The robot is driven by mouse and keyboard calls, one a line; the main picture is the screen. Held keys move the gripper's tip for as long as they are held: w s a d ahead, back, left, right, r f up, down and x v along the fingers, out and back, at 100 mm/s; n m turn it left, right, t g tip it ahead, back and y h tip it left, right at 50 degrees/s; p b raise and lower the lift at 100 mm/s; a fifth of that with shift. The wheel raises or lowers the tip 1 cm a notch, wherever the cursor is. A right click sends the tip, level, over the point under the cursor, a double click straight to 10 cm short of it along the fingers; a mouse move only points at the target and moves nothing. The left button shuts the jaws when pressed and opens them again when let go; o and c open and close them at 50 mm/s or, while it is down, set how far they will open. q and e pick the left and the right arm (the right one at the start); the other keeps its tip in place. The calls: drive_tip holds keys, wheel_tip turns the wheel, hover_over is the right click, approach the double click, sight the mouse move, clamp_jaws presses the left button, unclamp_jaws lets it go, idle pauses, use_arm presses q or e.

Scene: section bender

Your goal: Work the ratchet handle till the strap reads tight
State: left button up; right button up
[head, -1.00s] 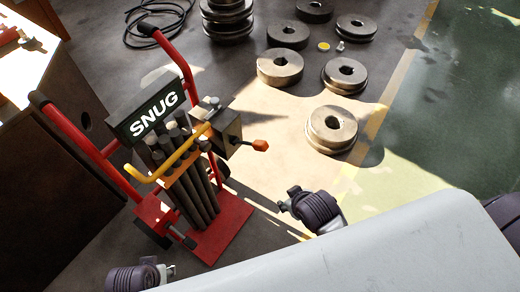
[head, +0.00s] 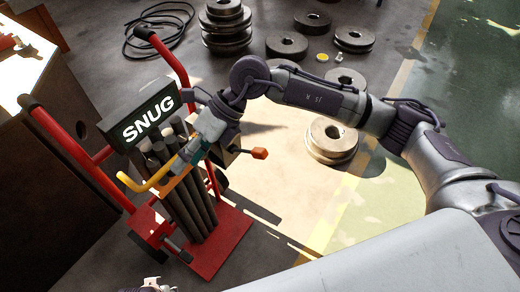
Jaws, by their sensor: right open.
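A red hand cart (head: 222,240) holds a bundle of grey bars (head: 190,205) with an orange strap (head: 176,184) across them. Its sign (head: 148,120) reads SNUG. A yellow bent handle (head: 150,183) crosses in front of the bars, its right part hidden by my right gripper. A short lever with an orange knob (head: 260,153) sticks out at the right from a partly hidden block. My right gripper (head: 179,165) is open at the yellow handle; I cannot tell whether it touches it. My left gripper (head: 150,286) is cut off by the bottom edge.
Several steel rollers (head: 332,140) lie on the floor behind my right arm, with a stack (head: 226,25) at the back. A black cable coil (head: 150,40) lies at the back left. A dark workbench (head: 45,170) stands close left of the cart.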

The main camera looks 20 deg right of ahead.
drive_tip(key=w+d+f+t+h, duration=0.1)
drive_tip(key=w+d+f+h, duration=0.1)
drive_tip(key=w+d+h, duration=0.35)
drive_tip(key=m+t+h, duration=0.1)
drive_tip(key=h, duration=0.3)
approach(260, 150)
drive_tip(key=shift+y, duration=0.25)
drive_tip(key=f, duration=0.4)
drive_tip(key=f+b, duration=0.1)
drive_tip(key=f, duration=0.3)
drive_tip(key=shift+d+f, duration=0.2)
drive_tip(key=shift+f, duration=0.2)
use_arm(q)
drive_tip(key=shift+w+r, duration=0.2)
drive_tip(key=shift+r, duration=1)
use_arm(e)
drive_tip(key=shift+f, duration=0.75)
drive_tip(key=shift+c, duration=0.2)
clamp_jaws()
